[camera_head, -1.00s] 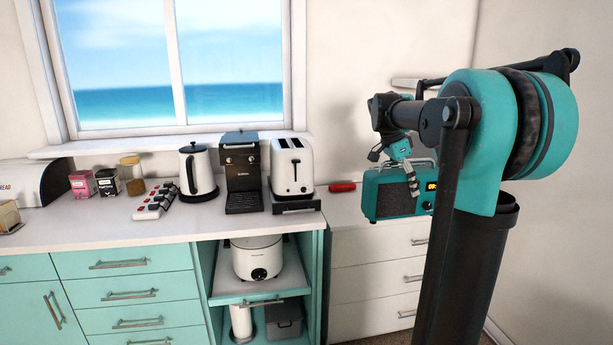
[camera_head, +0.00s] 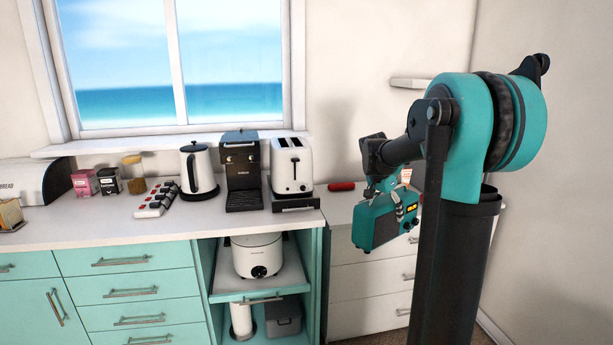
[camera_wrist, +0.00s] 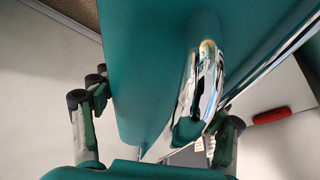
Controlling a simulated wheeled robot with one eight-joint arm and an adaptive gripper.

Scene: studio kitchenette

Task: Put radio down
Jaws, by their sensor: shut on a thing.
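The radio (camera_head: 371,228) is a teal box with a dark front and a small yellow display. In the head view it hangs tilted in front of the white drawer unit, its lower part below the level of the worktop. My gripper (camera_head: 383,187) is above it and shut on it. In the wrist view the radio's teal body (camera_wrist: 150,50) and its shiny chrome handle (camera_wrist: 203,85) fill the middle. My gripper's fingers (camera_wrist: 155,135) show on both sides of the radio. What lies under the radio is hidden.
A red object (camera_head: 341,186) lies on the white worktop of the drawer unit (camera_head: 370,285). A toaster (camera_head: 292,168), coffee machine (camera_head: 242,172) and kettle (camera_head: 198,172) stand to the left. A shelf with a white cooker (camera_head: 257,257) is below them.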

